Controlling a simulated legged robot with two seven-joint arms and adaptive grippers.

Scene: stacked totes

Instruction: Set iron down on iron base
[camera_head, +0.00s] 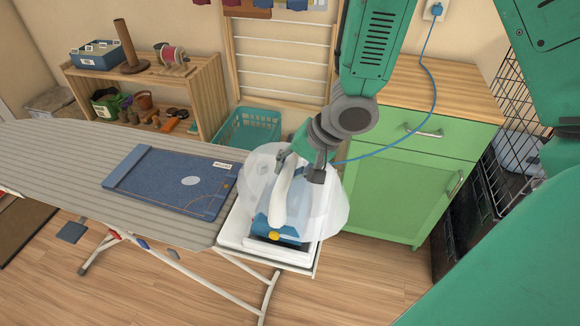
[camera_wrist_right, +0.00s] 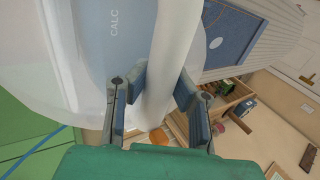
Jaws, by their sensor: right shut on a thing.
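The iron (camera_head: 268,228), blue and white with a yellow knob, is at the right end of the ironing board, over the white iron base (camera_head: 235,229). Its white handle also shows in the wrist view (camera_wrist_right: 172,50). A pale translucent shell surrounds the iron. My right gripper (camera_head: 304,172) is shut on the handle from above; the wrist view shows its two fingers (camera_wrist_right: 160,90) on either side of it. I cannot tell whether the iron touches the base, as its underside is hidden. My left gripper is not in view.
A blue cord (camera_head: 425,110) runs from the wall socket to the iron. A green cabinet (camera_head: 400,185) stands close right, a teal basket (camera_head: 245,130) behind.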

